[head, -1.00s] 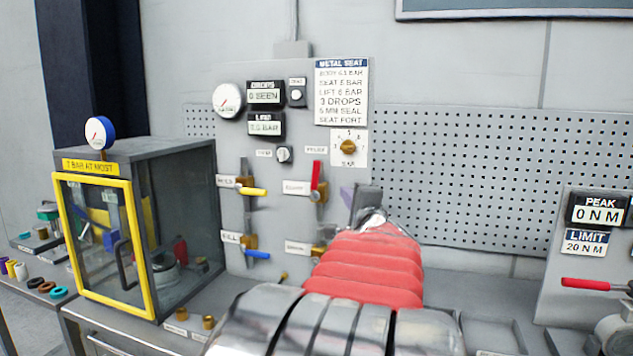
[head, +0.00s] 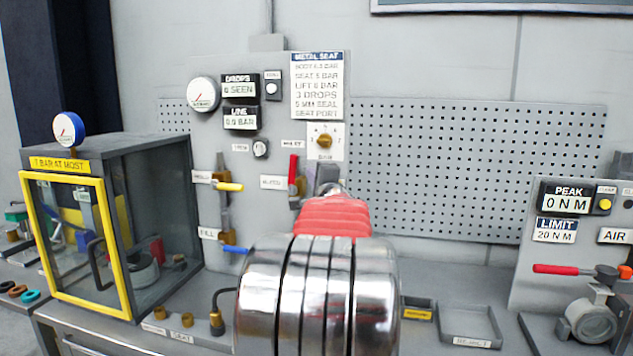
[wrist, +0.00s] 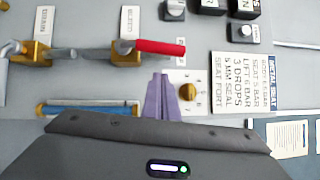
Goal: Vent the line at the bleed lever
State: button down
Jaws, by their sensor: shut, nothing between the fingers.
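The red bleed lever (head: 293,169) stands upright on the grey valve panel in the head view, beside a pale label. In the wrist view the red lever (wrist: 160,47) lies sideways from a brass valve (wrist: 125,54) below the BLEED label (wrist: 129,22). My gripper (wrist: 161,78) has its purple fingers together with nothing between them. Their tips are just below the lever in the wrist picture; I cannot tell how far they stand from the panel. In the head view the fingers are hidden behind my arm. The line display (head: 240,119) seems to read 0.0 BAR.
A yellow lever (head: 229,187) and a blue lever (head: 236,249) sit left of the bleed lever. A brass selector knob (head: 324,141) is close on its right. A glass-sided cabinet (head: 110,165) stands at left, a torque station (head: 590,320) at right. The pegboard (head: 450,165) is bare.

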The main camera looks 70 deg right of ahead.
aim_at(294, 166)
jog(key=w, duration=0.3)
jog(key=shift+w+d+r, duration=0.1)
jog(key=shift+w+r, duration=0.15)
jog(key=shift+w, duration=0.05)
jog(key=shift+w+r, duration=0.35)
jog(key=shift+w, duration=0.45)
jog(key=shift+s+a, duration=0.1)
jog(key=shift+a, duration=0.1)
